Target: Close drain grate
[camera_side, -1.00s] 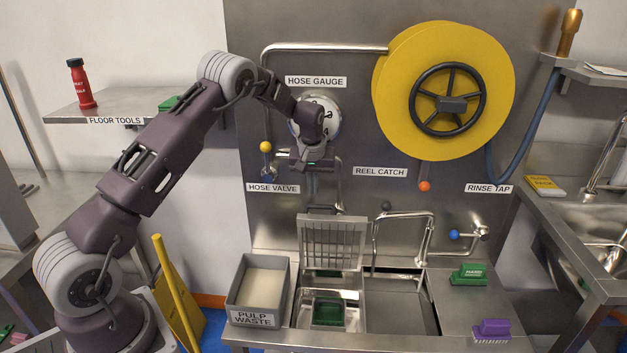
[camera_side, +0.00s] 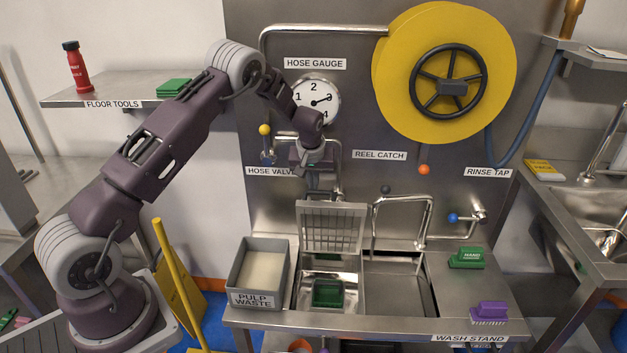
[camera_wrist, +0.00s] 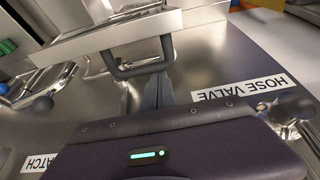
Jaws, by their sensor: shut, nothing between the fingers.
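The drain grate (camera_side: 331,228) is a grey slotted panel standing raised, nearly upright, at the back of the left basin (camera_side: 312,277) in the wash stand. A green basket (camera_side: 328,293) sits in the open basin below it. My gripper (camera_side: 314,184) hangs above the grate's top edge, in front of the wall panel. In the wrist view my shut, empty fingers (camera_wrist: 156,92) point at a dark U-shaped handle (camera_wrist: 141,70) on the edge of a grey metal piece, apparently the grate. Whether they touch it I cannot tell.
A grey pulp waste bin (camera_side: 258,275) stands left of the basin. A bent metal tube frame (camera_side: 403,200) rises on the right, near a green brush (camera_side: 467,258) and a purple brush (camera_side: 489,312). The hose valve (camera_side: 266,145) and wall pipes are close to my wrist.

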